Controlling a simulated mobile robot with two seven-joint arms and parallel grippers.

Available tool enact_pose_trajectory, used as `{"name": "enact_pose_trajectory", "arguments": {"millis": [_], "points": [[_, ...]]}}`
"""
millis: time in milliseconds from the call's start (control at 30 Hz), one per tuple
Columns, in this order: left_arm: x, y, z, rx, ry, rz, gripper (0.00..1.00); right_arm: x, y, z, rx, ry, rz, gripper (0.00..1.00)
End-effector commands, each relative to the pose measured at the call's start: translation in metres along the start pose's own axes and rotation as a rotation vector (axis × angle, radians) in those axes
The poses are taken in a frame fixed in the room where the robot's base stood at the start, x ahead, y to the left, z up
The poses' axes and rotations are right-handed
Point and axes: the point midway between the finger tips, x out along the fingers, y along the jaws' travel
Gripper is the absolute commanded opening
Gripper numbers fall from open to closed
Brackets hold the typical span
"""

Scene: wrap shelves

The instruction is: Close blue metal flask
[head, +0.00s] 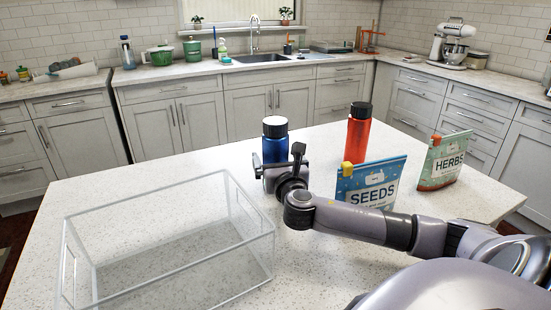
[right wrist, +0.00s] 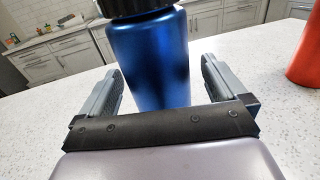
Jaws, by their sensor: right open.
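The blue metal flask (head: 275,147) stands upright on the white speckled table. Its black lid (head: 275,126) sits on top of the flask; I cannot tell whether it is fully tightened. My right gripper (head: 277,160) is at the near side of the flask, open, with its fingers pointing at the body below the lid. In the right wrist view, the blue body (right wrist: 150,60) shows between the two spread fingers, with a gap on each side. The upper part of the lid is cut off there. My left gripper is not in view.
A red flask (head: 358,138) with a black lid stands to the right. A blue seeds pouch (head: 370,182) and a green-and-red herbs pouch (head: 444,160) stand beyond my right forearm. A clear open box (head: 170,205) takes up the table's left side.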

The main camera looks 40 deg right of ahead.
Motion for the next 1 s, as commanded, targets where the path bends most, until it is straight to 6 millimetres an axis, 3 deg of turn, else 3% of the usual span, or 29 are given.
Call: {"name": "enact_pose_trajectory", "arguments": {"millis": [233, 667, 800, 900, 1000], "points": [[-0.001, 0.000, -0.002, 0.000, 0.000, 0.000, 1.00, 0.025, 0.002, 0.000, -0.001, 0.000, 0.000, 0.98], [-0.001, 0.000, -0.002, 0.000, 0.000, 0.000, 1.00, 0.028, 0.002, 0.000, -0.001, 0.001, 0.000, 0.98], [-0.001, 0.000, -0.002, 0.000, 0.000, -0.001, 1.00, 0.028, 0.002, 0.000, -0.001, 0.001, 0.000, 0.53], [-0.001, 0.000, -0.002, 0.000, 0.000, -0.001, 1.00, 0.028, 0.002, 0.001, -0.001, -0.003, 0.000, 0.25], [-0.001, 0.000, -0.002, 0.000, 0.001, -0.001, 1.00, 0.028, 0.001, 0.001, -0.001, -0.003, 0.000, 0.25]]}}
